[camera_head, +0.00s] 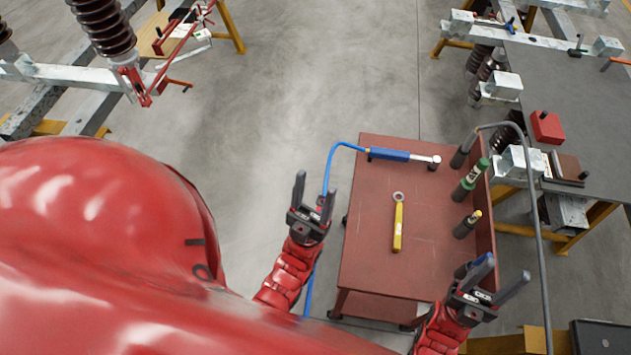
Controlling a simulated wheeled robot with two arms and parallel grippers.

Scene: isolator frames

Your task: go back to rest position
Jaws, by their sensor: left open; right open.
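My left gripper (312,196) is open and empty, with its fingers pointing up the picture, just left of the red cart (365,240). My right gripper (498,275) is open, with its fingers apart at the cart's lower right corner. Nothing shows between its fingers. Both red arms come in from the bottom of the picture. My large red body covers the lower left and hides the floor there.
On the cart lie a yellow wrench (398,225) and a blue-handled tool (395,155) with a blue hose. A green cylinder (472,176) and dark holders stand along its right side. A grey worktable (575,95) is at right. Grey floor (280,80) is clear beyond.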

